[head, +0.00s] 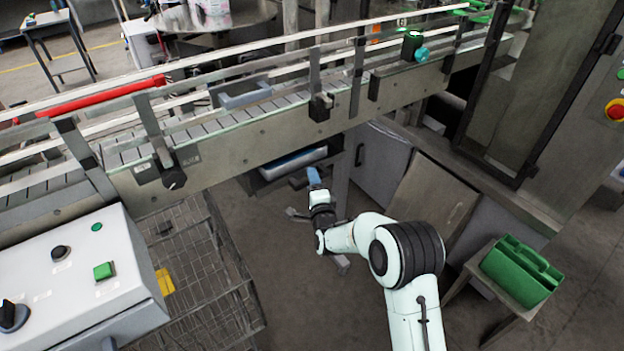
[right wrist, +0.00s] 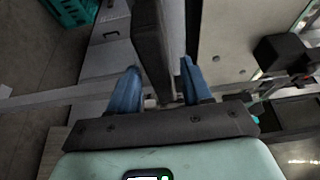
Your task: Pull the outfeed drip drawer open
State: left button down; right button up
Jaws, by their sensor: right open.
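What looks like the outfeed drip drawer (head: 296,158) is a shallow dark tray with a pale blue-white inside, under the conveyor in the head view. How far it stands out is hard to tell. My right gripper (head: 314,178) has blue fingers and is just in front of and below it. In the right wrist view my right gripper (right wrist: 159,78) is open, its two blue fingers apart. A long dark bar (right wrist: 150,35) runs between them; I cannot tell whether it is the drawer's handle or whether a finger touches it. My left gripper is not in view.
The conveyor (head: 235,143) runs above the drawer. A wire cage (head: 205,265) stands left, under a control box (head: 75,270). Right are a grey cabinet (head: 380,160), a leaning panel (head: 432,200) and a green crate (head: 520,272) on a stool.

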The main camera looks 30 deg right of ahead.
jog(key=shift+w+d, duration=0.15)
jog(key=shift+w, duration=0.35)
grip_shut()
